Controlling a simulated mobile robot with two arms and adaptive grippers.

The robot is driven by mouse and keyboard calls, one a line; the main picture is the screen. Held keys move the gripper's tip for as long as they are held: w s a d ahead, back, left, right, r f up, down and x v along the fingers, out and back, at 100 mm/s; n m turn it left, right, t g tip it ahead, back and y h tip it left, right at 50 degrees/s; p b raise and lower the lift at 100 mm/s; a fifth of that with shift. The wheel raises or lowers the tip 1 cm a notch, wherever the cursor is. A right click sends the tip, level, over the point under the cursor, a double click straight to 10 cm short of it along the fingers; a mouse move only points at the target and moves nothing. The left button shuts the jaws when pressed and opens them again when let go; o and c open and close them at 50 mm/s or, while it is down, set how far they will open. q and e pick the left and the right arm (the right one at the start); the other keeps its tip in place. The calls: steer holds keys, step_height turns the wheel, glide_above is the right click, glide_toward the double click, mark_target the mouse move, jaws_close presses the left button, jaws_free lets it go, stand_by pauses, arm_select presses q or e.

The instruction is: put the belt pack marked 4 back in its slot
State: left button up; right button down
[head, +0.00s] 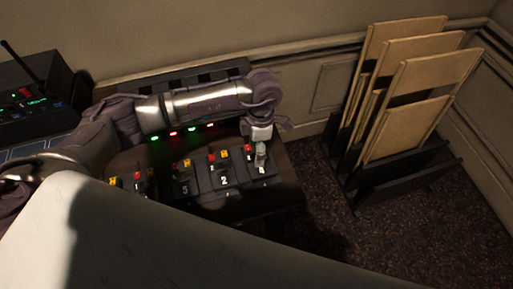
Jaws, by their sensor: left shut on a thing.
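One pack (224,180) seems marked 2 and another (184,189) seems marked 3. A further pack (139,188) at the left end is partly hidden, its number unreadable. My left gripper (261,157) points down at the right end of the row, shut on the rightmost belt pack (263,171). I cannot read that pack's number clearly or tell whether it is lifted. A dark rack with green and red lights (183,132) lies behind the row, partly covered by my arm.
A black radio unit (30,98) with an antenna stands at the left. A black stand (400,178) holding several tan boards (420,95) is on the carpet at the right. Carpet is clear between desk and stand. A panelled wall (290,50) is behind.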

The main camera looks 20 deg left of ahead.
arm_select(q)
steer(key=o, duration=1.2)
steer(key=shift+r, duration=0.15)
steer(key=shift+r+p, duration=2)
steer(key=shift+r, duration=1.4)
